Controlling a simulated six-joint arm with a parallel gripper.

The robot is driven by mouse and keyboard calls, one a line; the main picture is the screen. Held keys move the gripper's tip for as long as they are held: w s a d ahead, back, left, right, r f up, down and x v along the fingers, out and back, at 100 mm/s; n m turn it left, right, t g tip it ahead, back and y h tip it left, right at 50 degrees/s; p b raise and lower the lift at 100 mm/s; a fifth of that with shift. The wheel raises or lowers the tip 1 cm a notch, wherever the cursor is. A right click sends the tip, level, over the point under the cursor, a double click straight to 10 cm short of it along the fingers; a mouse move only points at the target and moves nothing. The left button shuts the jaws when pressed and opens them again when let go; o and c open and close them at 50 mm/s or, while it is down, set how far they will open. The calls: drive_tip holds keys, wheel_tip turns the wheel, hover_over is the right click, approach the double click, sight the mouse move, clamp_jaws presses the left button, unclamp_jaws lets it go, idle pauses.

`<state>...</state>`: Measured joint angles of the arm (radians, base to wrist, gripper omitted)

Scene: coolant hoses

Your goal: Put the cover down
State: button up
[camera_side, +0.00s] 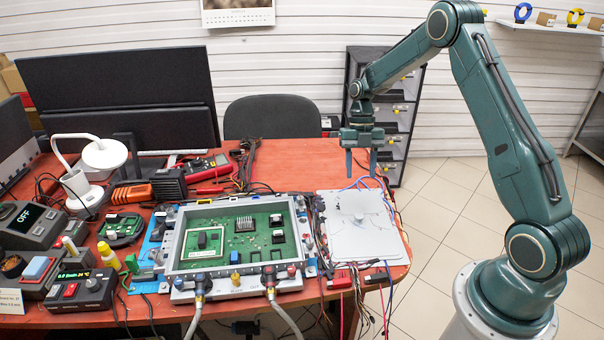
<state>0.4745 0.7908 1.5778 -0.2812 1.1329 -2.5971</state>
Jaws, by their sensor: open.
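The cover (352,239) is a flat, light grey plate with a small raised piece near its middle. It lies on the right part of the red table, beside the open housing with the green circuit board (215,242). My gripper (361,172) is above the cover's far edge, pointing down. Its two blue fingers are apart with nothing between them. The gripper looks clear of the cover. Two grey hoses (284,318) join the front of the housing.
Loose wires (318,232) run between the housing and the cover, and more wires hang at the table's front right. Tools, a multimeter (207,168), a lamp (104,154) and monitors (120,80) crowd the left and back. Bare table (300,160) shows behind the cover.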

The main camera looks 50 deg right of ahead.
idle(0.5)
drive_tip(key=s+a+r+m+t+h, duration=0.1)
drive_tip(key=s+a+r+m+t, duration=0.1)
drive_tip(key=s+a+r+m, duration=0.5)
drive_tip(key=a+r+m+t+h, duration=0.1)
drive_tip(key=a+r+m+t, duration=0.3)
drive_tip(key=r, duration=0.8)
drive_tip(key=s+a+r+m+t, duration=0.1)
drive_tip(key=s+a+r+m, duration=0.1)
drive_tip(key=s+m, duration=0.6)
drive_tip(key=s+a+r+m+t+h, duration=0.1)
drive_tip(key=s+a+r+m, duration=0.1)
drive_tip(key=s+m, duration=0.6)
drive_tip(key=shift+s+a+r+t, duration=0.2)
drive_tip(key=shift+s+a+t, duration=0.2)
drive_tip(key=shift+a, duration=0.5)
